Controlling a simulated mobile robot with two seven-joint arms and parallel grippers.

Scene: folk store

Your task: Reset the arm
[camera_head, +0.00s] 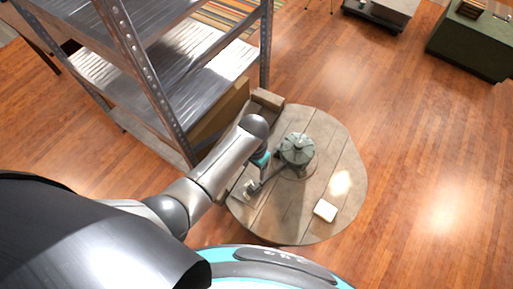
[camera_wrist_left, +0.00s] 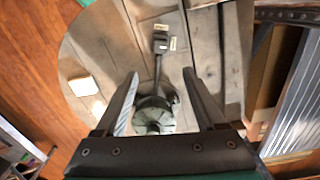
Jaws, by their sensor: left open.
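My left arm reaches from the lower left of the head view over a round wooden table (camera_head: 345,175). Its gripper (camera_head: 264,173) is small and partly hidden behind the wrist there. In the left wrist view the gripper (camera_wrist_left: 160,78) is open, with its two dark fingers apart and nothing held between them. Below the fingers is a grey-green round metal object (camera_head: 297,149), also in the left wrist view (camera_wrist_left: 153,117). A dark bar runs from it to a small dark block (camera_wrist_left: 160,43) with pale tags beside it. My right gripper is not in view.
A metal shelf unit (camera_head: 150,75) stands close to the arm on the left. A small white item (camera_head: 325,210) lies on the table. Open wooden floor (camera_head: 425,165) is to the right, with a dark green cabinet (camera_head: 470,45) at upper right.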

